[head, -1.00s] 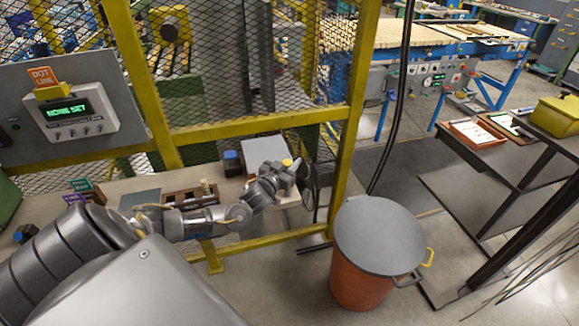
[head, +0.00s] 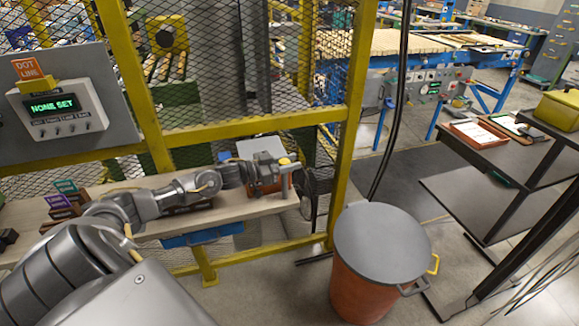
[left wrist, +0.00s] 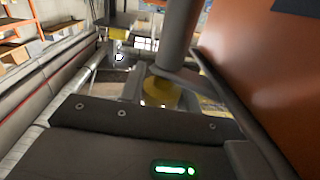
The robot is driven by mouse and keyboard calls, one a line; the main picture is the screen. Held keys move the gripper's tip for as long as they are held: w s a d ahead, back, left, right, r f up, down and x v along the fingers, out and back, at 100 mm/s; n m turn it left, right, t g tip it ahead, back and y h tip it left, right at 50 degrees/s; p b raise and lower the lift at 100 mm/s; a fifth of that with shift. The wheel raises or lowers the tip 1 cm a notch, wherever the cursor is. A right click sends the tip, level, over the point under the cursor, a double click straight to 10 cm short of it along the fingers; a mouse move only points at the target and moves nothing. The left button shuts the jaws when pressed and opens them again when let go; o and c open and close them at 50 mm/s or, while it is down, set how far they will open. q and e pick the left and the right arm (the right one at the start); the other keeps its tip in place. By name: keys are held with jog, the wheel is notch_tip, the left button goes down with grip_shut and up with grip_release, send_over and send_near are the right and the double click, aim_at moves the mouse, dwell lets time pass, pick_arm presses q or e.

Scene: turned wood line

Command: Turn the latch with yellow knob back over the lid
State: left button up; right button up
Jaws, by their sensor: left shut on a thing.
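An orange box with a grey lid (head: 258,148) stands on the wooden bench near the yellow fence post. The yellow knob (head: 285,160) shows at the lid's right front side, right at my left gripper (head: 276,166). My left gripper is shut on the knob of the latch. In the left wrist view the yellow knob (left wrist: 160,93) lies between the fingers, below a grey upright part, and the orange box wall (left wrist: 275,70) fills the right side. The latch arm is mostly hidden, so its angle to the lid cannot be told. My right gripper is out of view.
The yellow-framed mesh fence (head: 205,90) rises behind the bench (head: 225,210). A round grey-topped orange bin (head: 382,245) stands to the right. A display reading NONE SET (head: 54,107) is at the left. A blue bin (head: 200,236) sits under the bench edge.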

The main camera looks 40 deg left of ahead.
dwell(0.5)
pick_arm(q)
jog(key=o, duration=1)
jog(key=shift+c, duration=0.2)
jog(key=shift+s, duration=0.1)
jog(key=shift+s+a+f, duration=0.1)
jog(key=shift+s+a, duration=0.05)
jog(key=shift+s, duration=0.05)
jog(key=b+v, duration=0.2)
jog(key=v, duration=0.8)
jog(key=shift+b, duration=0.3)
jog(key=shift+a, duration=0.15)
